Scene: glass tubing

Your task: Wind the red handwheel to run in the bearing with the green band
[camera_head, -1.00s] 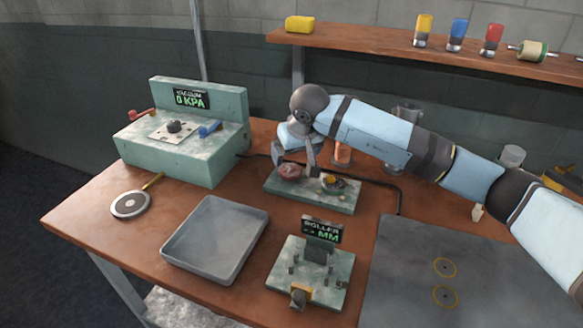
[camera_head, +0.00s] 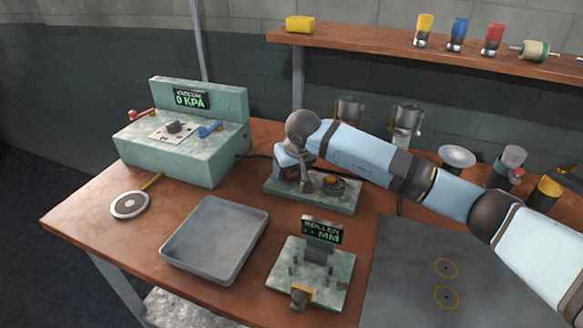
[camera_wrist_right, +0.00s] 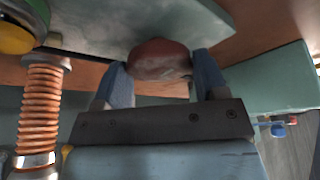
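The red handwheel (camera_wrist_right: 160,60) sits on the green plate (camera_head: 340,205) at the table's middle. In the head view my right gripper (camera_head: 297,183) hides most of it. In the right wrist view the wheel lies between the two fingertips (camera_wrist_right: 163,70) of my right gripper and nearly fills the gap. I cannot tell whether the fingers press on it. A round part with a yellow middle and a green rim (camera_head: 335,184), which looks like the banded bearing, sits on the same plate right of the wheel. It shows at the upper left (camera_wrist_right: 14,38) of the wrist view. My left gripper is not in view.
A coppery coil (camera_wrist_right: 40,100) stands close to my right gripper. The vacuum box (camera_head: 180,150), grey tray (camera_head: 180,262) and roller stand (camera_head: 310,275) surround the plate. Canisters (camera_head: 405,125) stand behind my arm. The dark mat (camera_head: 400,285) at right is mostly clear.

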